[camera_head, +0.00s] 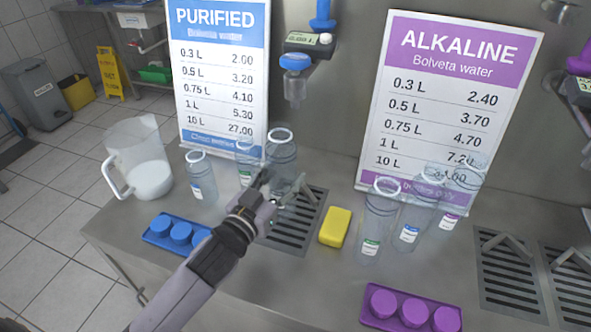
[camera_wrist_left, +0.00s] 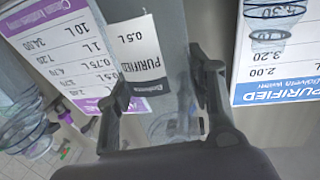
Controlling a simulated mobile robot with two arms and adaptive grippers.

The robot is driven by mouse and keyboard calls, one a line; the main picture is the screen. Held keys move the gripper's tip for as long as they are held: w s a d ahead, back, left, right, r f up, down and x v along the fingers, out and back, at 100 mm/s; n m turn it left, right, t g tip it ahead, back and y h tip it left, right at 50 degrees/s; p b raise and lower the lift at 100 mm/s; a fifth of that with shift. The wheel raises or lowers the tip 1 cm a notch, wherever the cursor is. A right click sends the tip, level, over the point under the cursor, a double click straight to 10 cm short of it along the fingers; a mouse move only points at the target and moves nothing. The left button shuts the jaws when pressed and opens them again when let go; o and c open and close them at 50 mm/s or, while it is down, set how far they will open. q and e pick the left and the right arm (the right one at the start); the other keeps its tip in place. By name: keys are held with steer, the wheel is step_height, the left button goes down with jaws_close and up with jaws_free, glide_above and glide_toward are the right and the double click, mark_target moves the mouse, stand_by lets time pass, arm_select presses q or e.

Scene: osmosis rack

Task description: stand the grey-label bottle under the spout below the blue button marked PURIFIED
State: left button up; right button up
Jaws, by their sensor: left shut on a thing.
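My left gripper (camera_head: 268,186) is shut around a clear bottle (camera_head: 281,152), upright or nearly so, over the back of the left drip grate (camera_head: 300,232). In the left wrist view the gripper (camera_wrist_left: 160,85) has its fingers on both sides of the bottle; its white label with a dark grey band (camera_wrist_left: 140,55) reads PURIFIED 0.5 L. The spout (camera_head: 295,90) with the blue button (camera_head: 322,15) is above and slightly right of the bottle's mouth. I cannot tell whether the base touches the grate. My right gripper is out of view.
Two clear bottles (camera_head: 201,180) stand left of the held one, beside a pitcher (camera_head: 145,160). A yellow sponge (camera_head: 335,227) lies right of the grate. Several bottles (camera_head: 376,222) stand further right. Blue caps (camera_head: 180,233) and purple caps (camera_head: 413,310) sit in trays near the front.

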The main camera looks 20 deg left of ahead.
arm_select(q)
steer(key=w+d+f, duration=0.1)
steer(key=w+f, duration=0.2)
steer(key=w, duration=0.3)
steer(key=shift+f, duration=0.3)
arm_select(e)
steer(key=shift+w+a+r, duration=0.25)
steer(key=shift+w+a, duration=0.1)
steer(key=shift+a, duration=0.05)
arm_select(q)
steer(key=shift+s+d, duration=0.1)
steer(key=shift+f, duration=0.15)
steer(key=o, duration=0.9)
steer(key=shift+o, duration=0.2)
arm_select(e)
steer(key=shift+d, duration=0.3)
